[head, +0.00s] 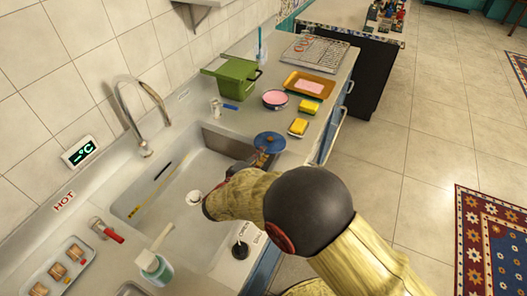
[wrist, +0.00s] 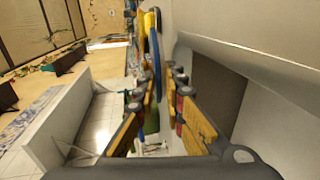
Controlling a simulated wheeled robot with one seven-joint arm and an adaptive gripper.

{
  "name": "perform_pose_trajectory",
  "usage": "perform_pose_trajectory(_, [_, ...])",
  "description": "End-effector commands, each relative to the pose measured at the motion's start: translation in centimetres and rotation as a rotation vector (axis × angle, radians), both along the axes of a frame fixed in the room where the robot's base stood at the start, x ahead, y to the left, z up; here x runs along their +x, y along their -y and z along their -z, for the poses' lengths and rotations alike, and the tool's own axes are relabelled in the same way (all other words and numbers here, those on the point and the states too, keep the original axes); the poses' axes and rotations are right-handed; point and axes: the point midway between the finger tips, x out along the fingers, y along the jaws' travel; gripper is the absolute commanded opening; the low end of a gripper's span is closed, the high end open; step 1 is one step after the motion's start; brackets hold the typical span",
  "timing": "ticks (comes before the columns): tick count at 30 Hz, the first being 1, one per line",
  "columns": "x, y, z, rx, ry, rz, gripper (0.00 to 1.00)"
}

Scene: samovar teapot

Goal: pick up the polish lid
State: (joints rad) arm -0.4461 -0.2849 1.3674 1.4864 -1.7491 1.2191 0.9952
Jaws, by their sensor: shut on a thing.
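The polish lid, a blue disc (head: 270,141), is at the tip of my gripper (head: 263,159), over the right end of the sink. In the wrist view the blue lid (wrist: 154,50) shows nearly edge-on between the fingers of my gripper (wrist: 157,90). The fingers are shut on it, though the exact contact is partly hidden. A round tin with a pink filling (head: 275,99) stands open on the counter beyond the lid.
The sink (head: 160,185) lies left of my arm, with a faucet (head: 145,120) behind it.

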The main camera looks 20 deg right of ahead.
Motion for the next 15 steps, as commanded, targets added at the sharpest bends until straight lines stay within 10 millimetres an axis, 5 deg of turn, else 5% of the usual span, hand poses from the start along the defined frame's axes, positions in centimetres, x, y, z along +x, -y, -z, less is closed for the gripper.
perform_pose_trajectory(15, [-4.8,-4.8,-2.6,0.000,0.001,-0.002,0.00])
